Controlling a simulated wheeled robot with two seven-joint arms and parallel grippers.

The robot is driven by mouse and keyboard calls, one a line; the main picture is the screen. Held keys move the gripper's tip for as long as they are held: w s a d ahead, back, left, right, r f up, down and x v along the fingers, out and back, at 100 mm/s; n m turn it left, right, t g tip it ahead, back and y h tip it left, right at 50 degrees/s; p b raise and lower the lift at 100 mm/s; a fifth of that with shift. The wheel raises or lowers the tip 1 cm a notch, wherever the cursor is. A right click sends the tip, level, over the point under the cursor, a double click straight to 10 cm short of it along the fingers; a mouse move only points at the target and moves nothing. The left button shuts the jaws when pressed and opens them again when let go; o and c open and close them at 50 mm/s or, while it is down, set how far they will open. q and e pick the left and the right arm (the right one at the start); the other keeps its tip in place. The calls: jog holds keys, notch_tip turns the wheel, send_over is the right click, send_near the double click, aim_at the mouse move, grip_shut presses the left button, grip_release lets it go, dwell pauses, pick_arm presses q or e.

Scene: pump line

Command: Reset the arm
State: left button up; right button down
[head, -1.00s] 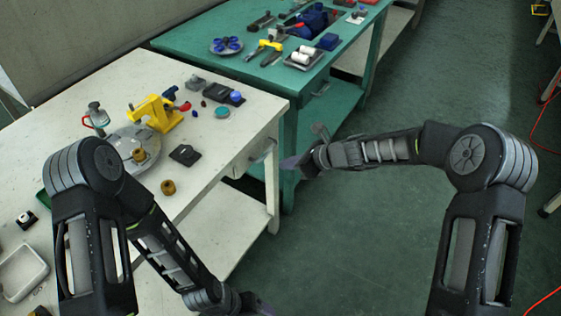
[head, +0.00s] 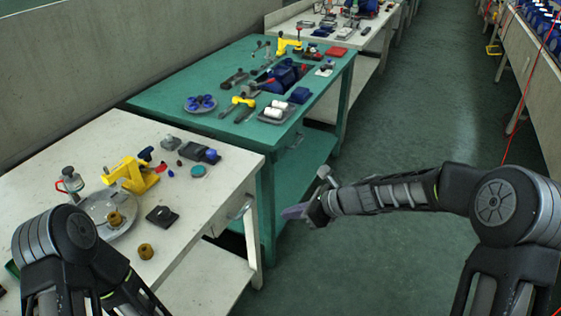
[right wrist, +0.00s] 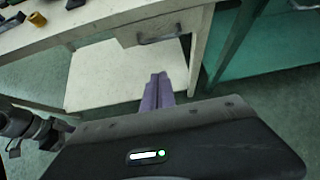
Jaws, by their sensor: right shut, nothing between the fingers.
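My right arm reaches in from the right in the head view, and its gripper (head: 296,212) hangs over the floor beside the table corners. In the right wrist view the two purple fingers (right wrist: 157,92) are together with nothing between them. They point toward the white table's drawer and lower shelf and touch nothing. My left arm shows at the lower left of the head view, in front of the white table. Its gripper is outside the picture.
The white table (head: 82,150) holds a yellow clamp (head: 130,174), a round plate and brass parts. The green table (head: 215,75) behind it carries a blue pump and tools. A drawer handle (head: 240,209) juts out near my right gripper.

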jog(key=s+d+f+n+g+h+p, duration=0.1)
jog(key=s+d+f+n+h, duration=0.15)
jog(key=s+f+n, duration=0.4)
jog(key=s+d+f+n+h, duration=0.2)
jog(key=s+f+n+h, duration=0.1)
jog(key=f+n, duration=0.5)
jog(key=s+a+f+n+g+p, duration=0.1)
jog(key=s+a+f+n, duration=0.2)
jog(key=s, duration=0.8)
jog(key=s+a+f+n+g+y+p, duration=0.1)
jog(key=s+f+n, duration=0.4)
jog(key=s, duration=0.6)
jog(key=shift+s+a+g+p, duration=0.3)
jog(key=shift+a+g, duration=0.5)
jog(key=shift+a, duration=0.15)
